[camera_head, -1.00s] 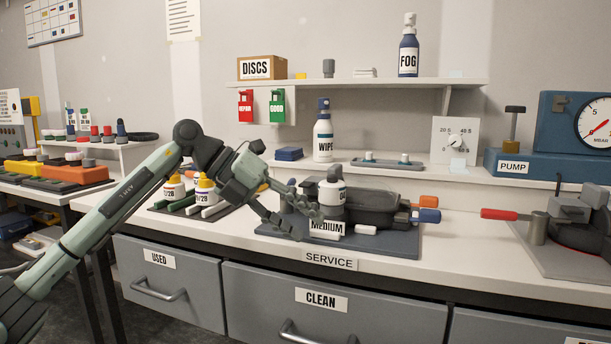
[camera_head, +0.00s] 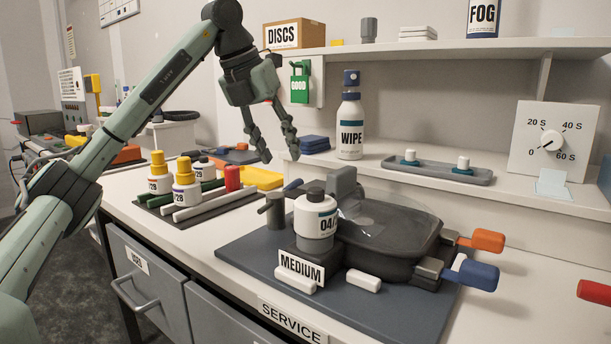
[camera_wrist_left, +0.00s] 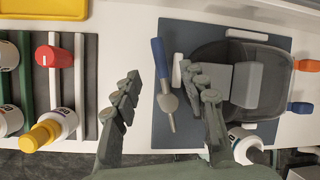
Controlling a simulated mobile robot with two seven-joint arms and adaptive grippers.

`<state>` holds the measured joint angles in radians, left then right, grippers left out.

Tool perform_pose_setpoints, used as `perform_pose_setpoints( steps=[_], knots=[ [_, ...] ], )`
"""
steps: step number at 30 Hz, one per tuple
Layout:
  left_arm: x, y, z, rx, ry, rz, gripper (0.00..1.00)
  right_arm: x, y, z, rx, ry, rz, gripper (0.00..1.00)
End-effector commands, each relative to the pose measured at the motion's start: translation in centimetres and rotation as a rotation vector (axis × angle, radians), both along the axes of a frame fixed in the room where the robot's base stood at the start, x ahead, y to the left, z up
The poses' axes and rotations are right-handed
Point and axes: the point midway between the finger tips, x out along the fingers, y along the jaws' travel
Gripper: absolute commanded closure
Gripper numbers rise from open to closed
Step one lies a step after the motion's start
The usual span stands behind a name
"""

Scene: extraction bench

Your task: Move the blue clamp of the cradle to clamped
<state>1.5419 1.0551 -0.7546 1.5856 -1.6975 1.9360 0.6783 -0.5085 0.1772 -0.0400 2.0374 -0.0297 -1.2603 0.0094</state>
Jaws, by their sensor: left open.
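The dark grey cradle (camera_head: 400,230) with a clear lid sits on a blue-grey mat (camera_head: 250,245). A blue-handled lever on a grey pivot (camera_head: 272,210) stands at its left; the wrist view shows its handle (camera_wrist_left: 159,58) pointing away from the pivot. A blue tab (camera_head: 474,274) and an orange tab (camera_head: 487,240) stick out at the cradle's right end. I cannot tell for certain which blue part is the clamp. My left gripper (camera_head: 279,157) is open and empty, raised above the lever; in the wrist view its fingers lie either side of it. My right gripper is out of view.
A white bottle (camera_head: 315,220) stands at the cradle's front left beside the MEDIUM sign (camera_head: 301,265). Yellow-capped bottles (camera_head: 186,190) and rods occupy a rack at left. The WIPE bottle (camera_head: 350,125) stands on the raised ledge behind.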

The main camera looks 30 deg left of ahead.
Motion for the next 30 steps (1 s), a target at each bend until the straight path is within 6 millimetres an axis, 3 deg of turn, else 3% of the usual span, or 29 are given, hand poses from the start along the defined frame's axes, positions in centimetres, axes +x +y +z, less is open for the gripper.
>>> perform_pose_setpoints(
  steps=[12,24,30],
  knots=[
    [2.5,-0.7,-5.7,-0.001,0.003,-0.001,0.57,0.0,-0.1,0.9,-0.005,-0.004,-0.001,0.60],
    [3.0,-0.8,-6.7,-0.001,0.001,-0.001,0.57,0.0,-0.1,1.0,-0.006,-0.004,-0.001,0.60],
    [3.0,-0.8,-6.7,-0.001,0.001,-0.001,0.80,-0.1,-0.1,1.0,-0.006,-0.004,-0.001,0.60]
  ],
)
